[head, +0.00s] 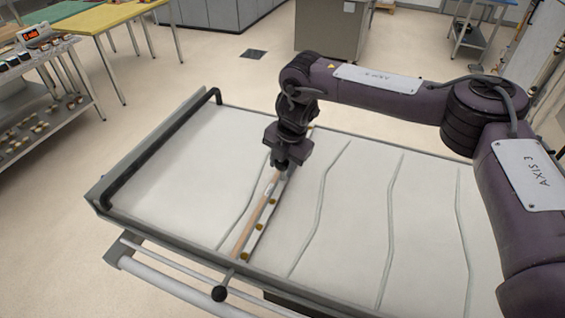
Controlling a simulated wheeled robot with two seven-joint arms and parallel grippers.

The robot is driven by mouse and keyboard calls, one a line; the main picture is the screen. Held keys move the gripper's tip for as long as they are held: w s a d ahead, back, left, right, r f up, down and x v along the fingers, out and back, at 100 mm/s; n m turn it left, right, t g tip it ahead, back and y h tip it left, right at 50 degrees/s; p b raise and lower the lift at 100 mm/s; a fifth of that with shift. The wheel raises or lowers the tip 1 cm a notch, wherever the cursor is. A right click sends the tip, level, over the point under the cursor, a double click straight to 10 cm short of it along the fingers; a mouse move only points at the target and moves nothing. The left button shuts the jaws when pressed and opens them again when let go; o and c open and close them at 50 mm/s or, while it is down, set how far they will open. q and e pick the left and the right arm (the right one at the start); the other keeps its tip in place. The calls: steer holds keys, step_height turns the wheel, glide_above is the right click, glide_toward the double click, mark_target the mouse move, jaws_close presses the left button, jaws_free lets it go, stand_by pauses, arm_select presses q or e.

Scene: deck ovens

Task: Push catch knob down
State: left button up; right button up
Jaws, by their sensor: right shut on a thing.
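The catch knob appears to be the small black ball (219,293) on a thin rod at the front edge of the cloth-covered loader (190,170). My right gripper (279,165) is above the loader's cloth, well behind the knob and apart from it. It points down and is shut on the far end of a long narrow wooden board (248,225) with a pale edge strip and yellowish spots. The fingertips are partly hidden by the gripper body. My left gripper is not in view.
Raised cloth folds (320,205) run across the loader. A black handle bar (160,150) lines its left side, and a pale rail (165,280) runs along the front. A shelf rack (40,105) and a yellow-topped table (105,17) stand at the left. Floor between is clear.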

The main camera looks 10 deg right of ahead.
mark_target(288, 162)
jaws_close()
step_height(288, 162, down, 2)
steer(key=shift+f+b, duration=0.15)
steer(key=shift+b, duration=0.7)
steer(key=shift+s, duration=0.1)
steer(key=o, duration=1)
jaws_free()
steer(key=r, duration=0.2)
steer(key=r+b, duration=0.1)
steer(key=r, duration=0.1)
steer(key=d+r+b, duration=0.1)
steer(key=r, duration=0.2)
steer(key=shift+s, duration=0.3)
steer(key=shift+s+r, duration=0.1)
steer(key=shift+r, duration=0.35)
